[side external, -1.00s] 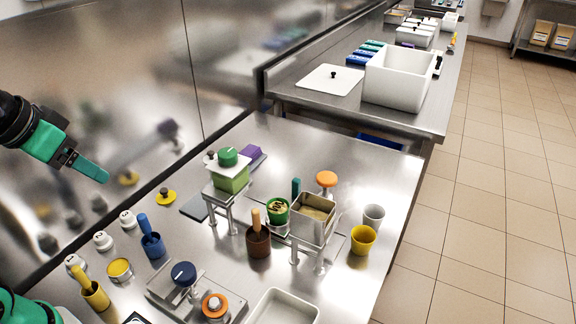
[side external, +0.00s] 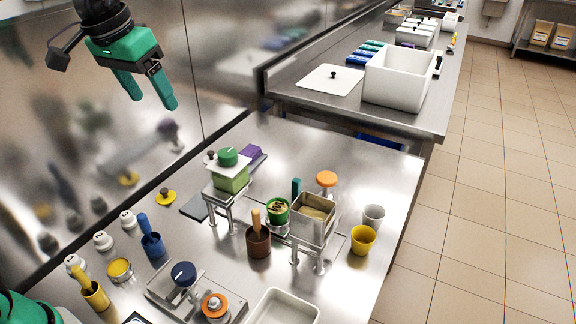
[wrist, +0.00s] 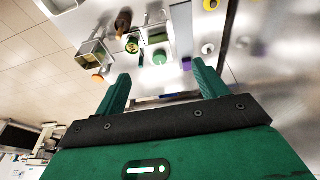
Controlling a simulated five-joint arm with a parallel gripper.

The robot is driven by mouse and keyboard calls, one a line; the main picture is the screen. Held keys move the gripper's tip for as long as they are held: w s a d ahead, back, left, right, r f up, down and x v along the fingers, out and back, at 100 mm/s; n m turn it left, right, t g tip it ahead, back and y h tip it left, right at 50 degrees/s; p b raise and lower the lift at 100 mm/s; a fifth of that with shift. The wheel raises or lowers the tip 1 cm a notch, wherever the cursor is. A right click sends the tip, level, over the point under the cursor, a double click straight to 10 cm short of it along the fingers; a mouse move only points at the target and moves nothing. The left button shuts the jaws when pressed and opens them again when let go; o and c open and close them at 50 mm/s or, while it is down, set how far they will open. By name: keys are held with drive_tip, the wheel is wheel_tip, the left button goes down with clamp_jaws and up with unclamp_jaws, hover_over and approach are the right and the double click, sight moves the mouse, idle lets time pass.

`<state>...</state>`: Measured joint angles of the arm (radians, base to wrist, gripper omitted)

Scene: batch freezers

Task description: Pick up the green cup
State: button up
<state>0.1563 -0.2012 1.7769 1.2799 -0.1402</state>
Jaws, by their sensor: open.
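The green cup (side external: 277,213) stands on the steel table in the side external view, with something brown and yellow inside. It sits between a metal stand with a green block and a stand with a steel pan. The cup also shows small near the top of the wrist view (wrist: 132,46). My gripper (side external: 152,101) is open and empty, high above the table to the upper left of the cup. In the wrist view my gripper's two green fingers (wrist: 160,70) are spread apart with nothing between them.
A brown pot with a wooden handle (side external: 258,242) stands close at the cup's lower left. The steel pan (side external: 313,215) on its stand is close on the right. The green block (side external: 231,179) is at the upper left. A yellow cup (side external: 363,239) stands farther right.

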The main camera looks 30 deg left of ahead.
drive_tip(key=w+d+g, duration=0.1)
drive_tip(key=w+d, duration=0.5)
drive_tip(key=w, duration=0.2)
drive_tip(key=g, duration=0.2)
hover_over(278, 206)
drive_tip(key=s+d, duration=0.1)
drive_tip(key=s, duration=0.1)
wheel_tip(278, 206, down, 7)
drive_tip(key=shift+y, duration=0.3)
wheel_tip(278, 206, down, 26)
drive_tip(key=shift+w+r, duration=0.1)
idle(0.4)
drive_tip(key=c, duration=1.1)
